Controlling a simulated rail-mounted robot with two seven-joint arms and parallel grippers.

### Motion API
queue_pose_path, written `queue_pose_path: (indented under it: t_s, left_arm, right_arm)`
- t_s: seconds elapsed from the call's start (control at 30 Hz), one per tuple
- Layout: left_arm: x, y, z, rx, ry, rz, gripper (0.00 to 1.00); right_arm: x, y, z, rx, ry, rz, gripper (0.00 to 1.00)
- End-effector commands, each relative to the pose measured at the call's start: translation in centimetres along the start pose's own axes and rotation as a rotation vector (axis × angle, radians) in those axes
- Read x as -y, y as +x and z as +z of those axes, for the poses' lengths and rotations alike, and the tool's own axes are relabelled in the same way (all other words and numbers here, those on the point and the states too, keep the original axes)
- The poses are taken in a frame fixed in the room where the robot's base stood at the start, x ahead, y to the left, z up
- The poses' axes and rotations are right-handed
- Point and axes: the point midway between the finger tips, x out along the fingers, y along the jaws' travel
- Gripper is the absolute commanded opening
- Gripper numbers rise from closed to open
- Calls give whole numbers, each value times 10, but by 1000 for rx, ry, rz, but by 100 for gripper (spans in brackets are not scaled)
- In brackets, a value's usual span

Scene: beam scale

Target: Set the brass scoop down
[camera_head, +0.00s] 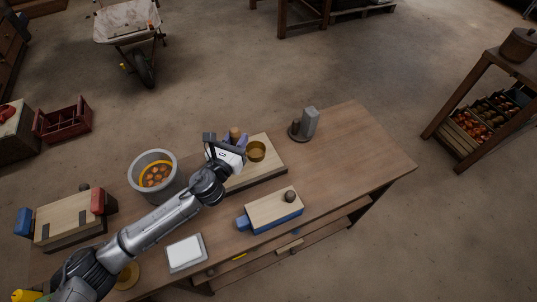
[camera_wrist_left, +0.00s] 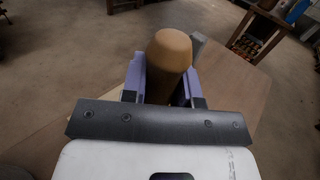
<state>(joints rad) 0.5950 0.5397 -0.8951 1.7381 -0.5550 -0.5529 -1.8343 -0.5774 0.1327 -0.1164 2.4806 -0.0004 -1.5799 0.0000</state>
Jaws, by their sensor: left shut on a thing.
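My left gripper (camera_head: 236,140) is shut on the light wooden handle (camera_head: 235,133) of the brass scoop (camera_head: 256,151). In the left wrist view the thick, rounded handle (camera_wrist_left: 171,58) stands up between the two purple-grey fingers. The scoop's brass bowl shows just right of the gripper in the head view, over the pale wooden board (camera_head: 272,166). I cannot tell whether the bowl touches the board. The bowl is hidden in the left wrist view. My right gripper is not in view.
A grey bucket (camera_head: 138,165) of orange pieces stands left of the board. A blue-ended wooden block (camera_head: 272,212), a white-topped tray (camera_head: 185,252) and a brass dish (camera_head: 127,275) lie nearer. A grey upright object (camera_head: 310,122) stands behind. The table's right part (camera_head: 350,160) is clear.

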Motion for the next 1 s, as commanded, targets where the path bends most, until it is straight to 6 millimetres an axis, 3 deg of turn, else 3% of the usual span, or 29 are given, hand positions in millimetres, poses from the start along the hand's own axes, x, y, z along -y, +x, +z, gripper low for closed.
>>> queue_pose_path:
  t_s: [0.17, 0.7, 1.0]
  left_arm:
    - [-12, 0, -9, -1, -2, 40, 0]
    - [-108, 12, -67, 0, -1, 45, 0]
    - [-122, 14, -78, 0, -2, 42, 0]
  right_arm:
    - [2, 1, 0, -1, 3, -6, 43]
    - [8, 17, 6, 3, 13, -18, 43]
    - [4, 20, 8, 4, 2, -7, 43]
